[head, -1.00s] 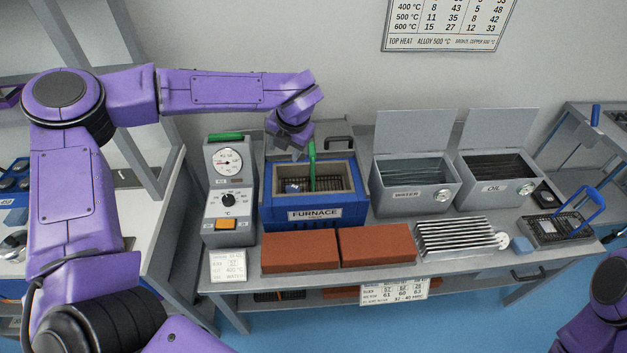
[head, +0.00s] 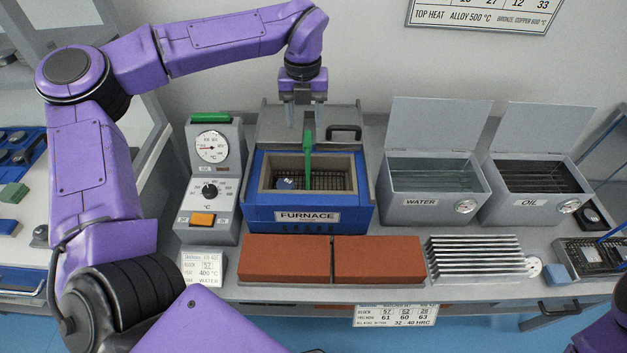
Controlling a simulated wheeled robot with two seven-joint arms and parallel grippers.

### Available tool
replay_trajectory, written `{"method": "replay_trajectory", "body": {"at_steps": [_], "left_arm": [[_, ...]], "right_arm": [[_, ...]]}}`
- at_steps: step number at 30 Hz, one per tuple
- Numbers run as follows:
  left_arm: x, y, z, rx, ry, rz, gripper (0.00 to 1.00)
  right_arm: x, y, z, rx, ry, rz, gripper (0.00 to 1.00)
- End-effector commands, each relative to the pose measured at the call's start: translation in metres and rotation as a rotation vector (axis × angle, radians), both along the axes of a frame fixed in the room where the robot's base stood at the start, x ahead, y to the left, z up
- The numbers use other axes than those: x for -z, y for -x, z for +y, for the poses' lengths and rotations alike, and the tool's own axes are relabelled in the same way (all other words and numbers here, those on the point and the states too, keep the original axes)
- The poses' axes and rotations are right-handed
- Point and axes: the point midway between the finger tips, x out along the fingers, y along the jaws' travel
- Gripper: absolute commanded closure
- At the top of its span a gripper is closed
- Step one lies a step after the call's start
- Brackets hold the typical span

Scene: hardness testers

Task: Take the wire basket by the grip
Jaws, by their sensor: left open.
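A dark wire basket (head: 325,181) sits inside the open blue furnace (head: 352,213). A green upright grip (head: 308,165) rises from it above the furnace rim. A small blue-grey piece (head: 286,183) lies in the basket. My left gripper (head: 305,122) points down over the furnace, with its two fingers apart near the top of the green grip. I cannot tell whether the fingers touch the grip. A second dark basket (head: 590,256) with a blue grip is at the right edge, partly cut off. My right gripper is out of the picture.
A gauge and dial unit (head: 212,180) stands left of the furnace. Water (head: 432,190) and oil (head: 530,190) tanks stand open to the right. Red-brown bricks (head: 286,259) and a ribbed metal rack (head: 475,259) lie in front.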

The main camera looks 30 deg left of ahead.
Motion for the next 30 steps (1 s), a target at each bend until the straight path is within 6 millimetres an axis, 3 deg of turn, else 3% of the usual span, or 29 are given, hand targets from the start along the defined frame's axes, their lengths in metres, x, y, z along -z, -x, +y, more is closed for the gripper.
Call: {"method": "replay_trajectory", "body": {"at_steps": [2, 19, 28, 29, 30], "left_arm": [[0.011, -0.001, -0.001, 0.003, 0.0, 0.001, 0.47], [0.1, -0.006, 0.0, 0.005, -0.002, 0.003, 0.47], [0.111, -0.006, 0.001, 0.002, -0.002, -0.001, 0.47], [0.111, -0.006, 0.001, 0.002, -0.002, -0.001, 0.53], [0.111, -0.006, 0.001, 0.002, -0.001, 0.0, 0.66]], "right_arm": [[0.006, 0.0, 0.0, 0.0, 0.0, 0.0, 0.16], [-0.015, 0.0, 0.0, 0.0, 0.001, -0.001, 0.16], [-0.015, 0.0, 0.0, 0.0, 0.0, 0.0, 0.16], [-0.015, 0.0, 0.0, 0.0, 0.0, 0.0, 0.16], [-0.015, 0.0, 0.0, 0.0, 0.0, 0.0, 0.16]]}}
